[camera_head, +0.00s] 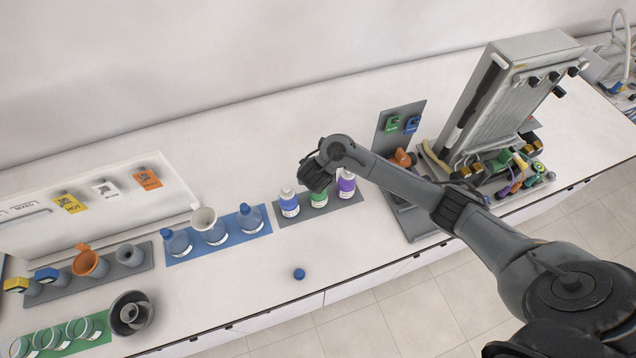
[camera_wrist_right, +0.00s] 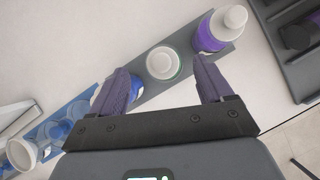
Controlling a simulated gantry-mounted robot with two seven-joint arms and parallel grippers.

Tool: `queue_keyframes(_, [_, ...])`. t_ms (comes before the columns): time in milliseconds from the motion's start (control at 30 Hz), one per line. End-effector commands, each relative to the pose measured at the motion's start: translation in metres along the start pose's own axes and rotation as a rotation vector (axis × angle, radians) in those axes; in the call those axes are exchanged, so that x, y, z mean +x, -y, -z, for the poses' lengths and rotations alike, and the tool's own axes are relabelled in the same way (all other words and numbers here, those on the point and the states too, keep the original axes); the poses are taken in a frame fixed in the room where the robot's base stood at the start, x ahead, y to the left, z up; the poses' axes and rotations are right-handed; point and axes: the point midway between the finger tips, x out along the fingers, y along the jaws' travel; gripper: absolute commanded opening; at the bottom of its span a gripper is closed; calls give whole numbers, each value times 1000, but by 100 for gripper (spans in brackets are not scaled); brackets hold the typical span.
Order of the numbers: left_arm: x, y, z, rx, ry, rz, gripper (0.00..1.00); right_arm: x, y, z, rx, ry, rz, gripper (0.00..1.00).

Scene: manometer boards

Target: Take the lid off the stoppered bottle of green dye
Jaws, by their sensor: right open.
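The green dye bottle (camera_head: 319,199) stands upright in the middle of a row of three on a grey strip in the head view, its top hidden behind my right gripper. In the right wrist view its round white lid (camera_wrist_right: 163,63) with a thin green edge shows from above, seemingly still on. My right gripper (camera_head: 318,180) is over the bottle. In the wrist view its two dark purple fingers (camera_wrist_right: 160,80) are spread apart, one on each side of the lid, with nothing held; I cannot tell their height relative to it. My left gripper is not in view.
A purple bottle (camera_head: 346,184) and a blue bottle (camera_head: 289,204) flank the green one closely. A loose blue stopper (camera_head: 299,273) lies on the bench in front. Flasks stand on a blue mat (camera_head: 239,233) to the left. The manometer board (camera_head: 510,95) stands right.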

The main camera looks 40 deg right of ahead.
Motion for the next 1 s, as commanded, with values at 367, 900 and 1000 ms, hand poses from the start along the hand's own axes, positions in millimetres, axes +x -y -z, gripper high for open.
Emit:
queue_keyframes(367, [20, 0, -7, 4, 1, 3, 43, 42, 2, 0, 0, 2, 2, 80])
queue_keyframes(900, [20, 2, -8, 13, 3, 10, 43, 42, 1, 0, 0, 1, 1, 35])
queue_keyframes(1000, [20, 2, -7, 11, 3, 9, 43, 42, 1, 0, 0, 1, 1, 20])
